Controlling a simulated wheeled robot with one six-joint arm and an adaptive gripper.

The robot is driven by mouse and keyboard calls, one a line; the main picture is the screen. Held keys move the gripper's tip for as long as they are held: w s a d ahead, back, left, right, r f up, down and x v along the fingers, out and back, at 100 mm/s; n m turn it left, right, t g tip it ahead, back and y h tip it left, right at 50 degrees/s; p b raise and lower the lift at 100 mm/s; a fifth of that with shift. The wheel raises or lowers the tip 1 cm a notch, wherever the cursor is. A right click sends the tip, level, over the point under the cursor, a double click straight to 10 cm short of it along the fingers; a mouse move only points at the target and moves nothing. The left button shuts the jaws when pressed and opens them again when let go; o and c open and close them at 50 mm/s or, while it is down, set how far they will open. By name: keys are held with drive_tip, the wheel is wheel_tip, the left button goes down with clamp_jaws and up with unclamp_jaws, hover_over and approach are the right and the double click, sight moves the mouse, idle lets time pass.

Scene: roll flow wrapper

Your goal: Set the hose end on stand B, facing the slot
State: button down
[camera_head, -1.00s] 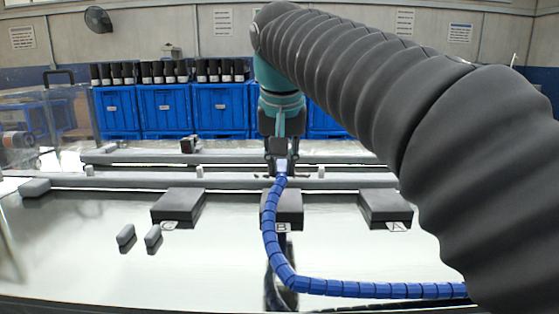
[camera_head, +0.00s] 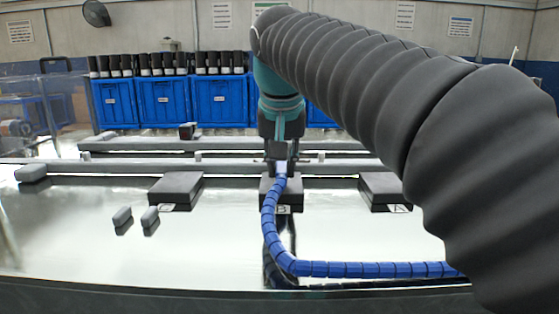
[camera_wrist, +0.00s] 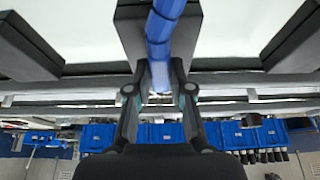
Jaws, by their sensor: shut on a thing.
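The blue segmented hose (camera_head: 267,225) rises from the table to its pale end (camera_head: 281,169). My gripper (camera_head: 281,163) is shut on the hose end, with a finger on each side of it. In the wrist view, the hose (camera_wrist: 161,40) runs up between the fingers (camera_wrist: 159,88) over a dark block. Stand B (camera_head: 270,190), a dark grey block with a B label on its front, is directly under the hose end in the head view. Whether the end touches the stand cannot be told. I cannot make out a slot.
Stand C (camera_head: 176,187) is to the left and stand A (camera_head: 385,187) to the right. Two small grey blocks (camera_head: 136,215) lie front left. Long grey rails (camera_head: 110,168) cross behind the stands, with blue bins (camera_head: 163,103) farther back.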

drive_tip(key=shift+f, duration=0.55)
idle(0.4)
drive_tip(key=c, duration=1)
unclamp_jaws()
drive_tip(key=shift+o, duration=0.2)
drive_tip(key=v, duration=1.2)
drive_tip(key=shift+d, duration=0.1)
